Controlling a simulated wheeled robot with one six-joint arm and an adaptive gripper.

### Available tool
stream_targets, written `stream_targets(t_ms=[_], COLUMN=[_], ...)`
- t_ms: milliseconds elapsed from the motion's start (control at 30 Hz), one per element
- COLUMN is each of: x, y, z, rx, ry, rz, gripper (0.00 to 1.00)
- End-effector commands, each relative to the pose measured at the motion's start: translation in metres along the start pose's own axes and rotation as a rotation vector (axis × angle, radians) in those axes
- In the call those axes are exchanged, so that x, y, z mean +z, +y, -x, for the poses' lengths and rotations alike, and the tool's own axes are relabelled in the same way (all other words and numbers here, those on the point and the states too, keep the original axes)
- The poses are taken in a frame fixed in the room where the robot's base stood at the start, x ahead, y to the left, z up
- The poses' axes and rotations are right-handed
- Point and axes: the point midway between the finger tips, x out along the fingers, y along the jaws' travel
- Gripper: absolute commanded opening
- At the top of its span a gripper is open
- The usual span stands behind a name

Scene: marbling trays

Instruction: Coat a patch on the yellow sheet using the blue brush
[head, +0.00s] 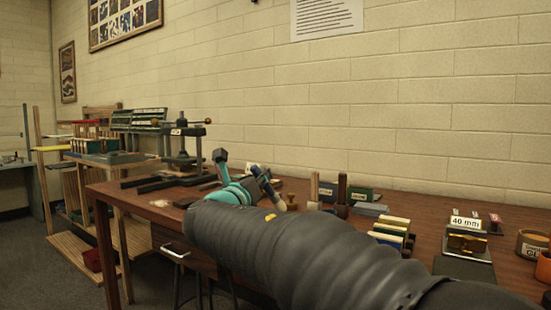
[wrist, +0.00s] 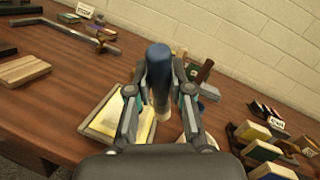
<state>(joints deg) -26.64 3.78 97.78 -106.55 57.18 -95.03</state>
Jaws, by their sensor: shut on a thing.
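In the wrist view, my gripper (wrist: 159,75) is shut on the blue brush (wrist: 158,58), with a finger on each side of its handle. The brush's lower end is partly hidden between the fingers, so I cannot tell whether it touches anything below. A pale yellow sheet (wrist: 107,115) lies on the table just left of the brush and gripper, partly covered by the left finger. In the head view, my gripper (head: 250,178) is over the table, with the blue handle (head: 264,180) showing at its end. My arm hides the sheet there.
A dark press (head: 183,150) stands at the table's far left. Wooden blocks (wrist: 22,70) lie left of the sheet in the wrist view. Coloured blocks (head: 391,233), a 40 mm sign (head: 466,223) and tubs (head: 531,243) stand to the right. Bare tabletop (wrist: 75,80) shows left of the sheet.

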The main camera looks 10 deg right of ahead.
Motion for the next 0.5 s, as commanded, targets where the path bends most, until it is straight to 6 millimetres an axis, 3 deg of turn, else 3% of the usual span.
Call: stream_targets(t_ms=[200, 500], x=[0.017, 0.026], y=[-0.009, -0.013], z=[-0.003, -0.005], rx=[-0.003, -0.003], ry=[0.0, 0.001], rz=[-0.001, 0.0], gripper=[0.0, 0.0])
